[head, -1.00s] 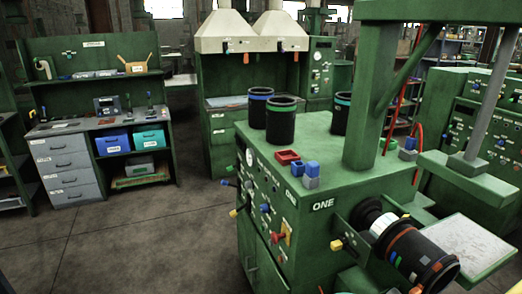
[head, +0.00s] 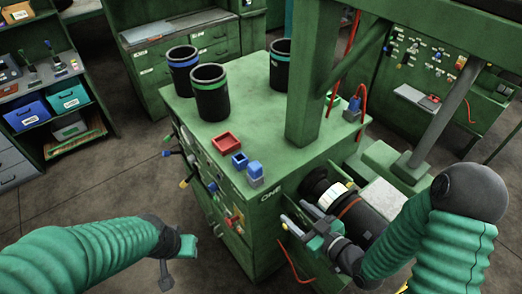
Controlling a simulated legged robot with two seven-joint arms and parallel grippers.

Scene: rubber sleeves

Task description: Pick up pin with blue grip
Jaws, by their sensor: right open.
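On the top of the green machine marked ONE, near its front corner, stands a small blue grip on a grey block (head: 256,173). A smaller blue piece (head: 239,160) sits just behind and left of it. Another blue piece on a grey base (head: 352,108) stands farther back, right of the green post. I cannot tell which one is the pin. My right gripper (head: 300,216) is open and empty, in front of the black cylinder and below the blue-and-grey block, apart from it. My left gripper (head: 178,262) is low at left over the floor; its jaw opening is unclear.
The green machine (head: 313,160) carries a red tray (head: 227,142) and black cups, including one with a green band (head: 210,95). A thick green post (head: 313,85) rises from its top. A black cylinder (head: 365,220) sticks out of its side. Knobs line its left face.

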